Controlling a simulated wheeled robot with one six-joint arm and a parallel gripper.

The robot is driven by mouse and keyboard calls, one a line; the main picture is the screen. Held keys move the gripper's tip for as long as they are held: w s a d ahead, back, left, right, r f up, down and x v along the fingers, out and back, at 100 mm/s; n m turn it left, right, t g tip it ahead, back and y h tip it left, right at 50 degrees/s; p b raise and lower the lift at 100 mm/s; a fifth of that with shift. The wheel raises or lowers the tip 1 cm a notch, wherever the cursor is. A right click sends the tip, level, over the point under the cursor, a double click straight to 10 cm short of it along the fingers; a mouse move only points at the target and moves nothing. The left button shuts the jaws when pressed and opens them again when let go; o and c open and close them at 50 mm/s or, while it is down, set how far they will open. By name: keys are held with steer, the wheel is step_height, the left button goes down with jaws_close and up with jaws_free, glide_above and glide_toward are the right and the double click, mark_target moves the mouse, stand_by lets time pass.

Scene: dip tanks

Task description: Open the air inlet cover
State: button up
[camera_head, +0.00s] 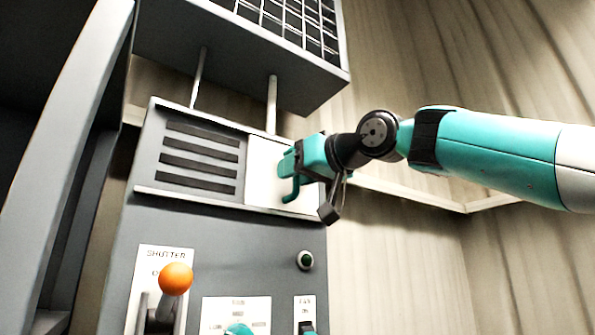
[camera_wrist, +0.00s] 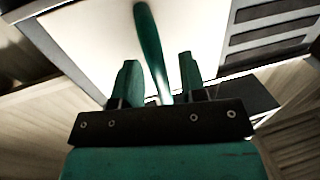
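The air inlet cover (camera_head: 263,172) is a pale plate on the sloped top of the grey cabinet, right of several dark inlet slots (camera_head: 200,158), which show uncovered. The cover also fills much of the wrist view (camera_wrist: 85,45), with slots to its right. A green bar handle (camera_wrist: 151,45) stands out from the cover. My gripper (camera_head: 296,180) is at the cover's right part and hides some of it. In the wrist view, its two green fingers (camera_wrist: 158,78) are apart, one on each side of the handle, with gaps visible.
A grey hood with a grid (camera_head: 240,45) hangs above on thin posts. Below are a shutter lever with an orange ball (camera_head: 176,279), a dark green button (camera_head: 305,260) and labelled switch plates. A dark structure (camera_head: 65,150) stands at left.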

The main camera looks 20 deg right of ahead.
steer(key=shift+d, duration=0.1)
steer(key=b+v, duration=0.2)
steer(key=v, duration=1.5)
steer(key=shift+s+b, duration=0.25)
steer(key=shift+b, duration=0.1)
steer(key=w+a+f+m+g+b, duration=0.1)
steer(key=w+a+f+g+b, duration=0.15)
steer(key=f, duration=0.95)
steer(key=w+a+f+g+h+b, duration=0.1)
steer(key=w+f+g+b, duration=0.15)
steer(key=f, duration=0.95)
steer(key=w+a+f+m+g+b, duration=0.1)
steer(key=a+f+g+b, duration=0.15)
steer(key=f, duration=0.95)
steer(key=s+f+n+g+h+b, duration=0.1)
steer(key=s+f+g, duration=0.1)
steer(key=s+f, duration=0.3)
steer(key=s+a+f+n+g+h+b, duration=0.1)
steer(key=s+f, duration=0.5)
steer(key=f, duration=0.8)
steer(key=s+a+f+n+g+h+b, duration=0.1)
steer(key=s+f+g, duration=0.4)
steer(key=f, duration=0.5)
steer(key=shift+s+f+h+b, duration=0.2)
steer(key=shift+s+h+b, duration=0.2)
steer(key=shift+s+b, duration=0.4)
